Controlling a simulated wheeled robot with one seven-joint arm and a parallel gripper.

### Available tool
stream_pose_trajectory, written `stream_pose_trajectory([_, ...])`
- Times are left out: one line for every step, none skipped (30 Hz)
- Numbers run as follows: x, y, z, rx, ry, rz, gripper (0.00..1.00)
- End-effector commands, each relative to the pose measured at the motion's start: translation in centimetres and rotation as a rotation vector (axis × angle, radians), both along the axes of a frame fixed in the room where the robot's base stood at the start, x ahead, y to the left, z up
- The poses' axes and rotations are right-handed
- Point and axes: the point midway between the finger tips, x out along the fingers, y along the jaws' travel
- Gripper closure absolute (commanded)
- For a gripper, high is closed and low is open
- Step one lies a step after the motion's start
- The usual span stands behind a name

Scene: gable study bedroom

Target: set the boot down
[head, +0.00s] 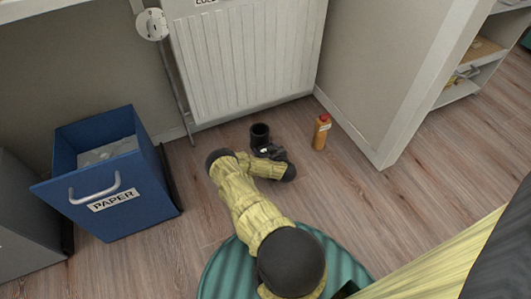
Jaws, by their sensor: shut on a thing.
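A black boot (260,132) shows in the head view, in front of the radiator. Its round open top faces up, and its shaft looks about upright. My gripper (268,149) is shut on the boot at its near side. My yellow-sleeved arm reaches to it from below and hides part of the boot's lower end. I cannot tell whether its sole touches the wooden floor (225,140).
An orange bottle with a red cap (321,132) stands close to the right. A blue paper bin (125,190) stands at the left. The white radiator (245,60) is behind. Floor to the right (400,200) is clear. A round teal ribbed thing (225,272) lies beneath my arm.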

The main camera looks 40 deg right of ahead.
Motion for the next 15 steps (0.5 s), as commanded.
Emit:
stream_pose_trajectory([0.10, -0.01, -0.76, -0.002, -0.003, 0.002, 0.71])
stream_pose_trajectory([0.12, -0.02, -0.85, -0.002, -0.004, 0.002, 0.71])
stream_pose_trajectory([0.14, -0.03, -0.88, -0.001, -0.004, 0.001, 0.71])
stream_pose_trajectory([0.15, -0.04, -0.85, -0.002, -0.005, 0.001, 0.71])
stream_pose_trajectory([0.15, -0.04, -0.79, -0.002, -0.005, 0.001, 0.71])
stream_pose_trajectory([0.15, -0.04, -0.72, -0.002, -0.005, 0.000, 0.71])
stream_pose_trajectory([0.15, -0.05, -0.70, -0.002, -0.005, 0.000, 0.71])
stream_pose_trajectory([0.15, -0.05, -0.69, -0.002, -0.005, 0.000, 0.71])
stream_pose_trajectory([0.14, -0.04, -0.70, -0.002, -0.005, 0.000, 0.71])
stream_pose_trajectory([0.14, -0.04, -0.70, -0.002, -0.004, 0.000, 0.71])
stream_pose_trajectory([0.13, -0.04, -0.72, -0.002, -0.004, 0.000, 0.71])
stream_pose_trajectory([0.12, -0.05, -0.80, -0.001, -0.004, 0.000, 0.71])
stream_pose_trajectory([0.12, -0.06, -0.90, -0.001, -0.004, 0.000, 0.71])
stream_pose_trajectory([0.11, -0.06, -0.98, -0.001, -0.004, 0.000, 0.71])
stream_pose_trajectory([0.12, -0.06, -1.07, -0.001, -0.005, 0.000, 0.71])
